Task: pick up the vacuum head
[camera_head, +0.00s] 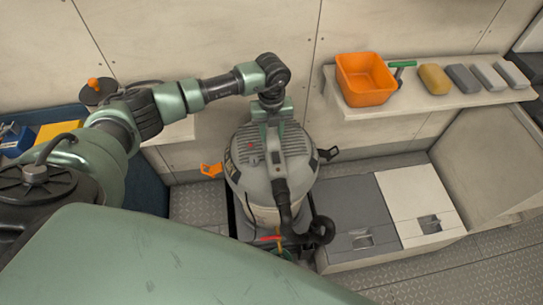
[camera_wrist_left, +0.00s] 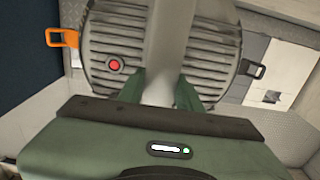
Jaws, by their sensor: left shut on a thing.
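The vacuum head (camera_head: 250,150) is the grey, ribbed, round top of the vacuum, with a red button. It sits over the pale drum (camera_head: 262,214), and I see no clear gap between them. My left gripper (camera_head: 271,122) reaches down over its back part. In the left wrist view, the green fingers (camera_wrist_left: 165,92) are shut on the head's raised grey handle (camera_wrist_left: 172,45), and the ribbed top (camera_wrist_left: 115,40) fills the upper middle. An orange latch (camera_head: 211,170) and a black latch (camera_head: 328,154) stick outward at its sides. My right gripper is out of view.
A dark hose (camera_head: 283,205) runs down the vacuum's front. A wall shelf (camera_head: 440,99) at right carries an orange bin (camera_head: 366,78), a yellow sponge (camera_head: 433,79) and several grey blocks. Grey and white locker lids (camera_head: 420,203) lie right of the vacuum. Blue bins stand at left.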

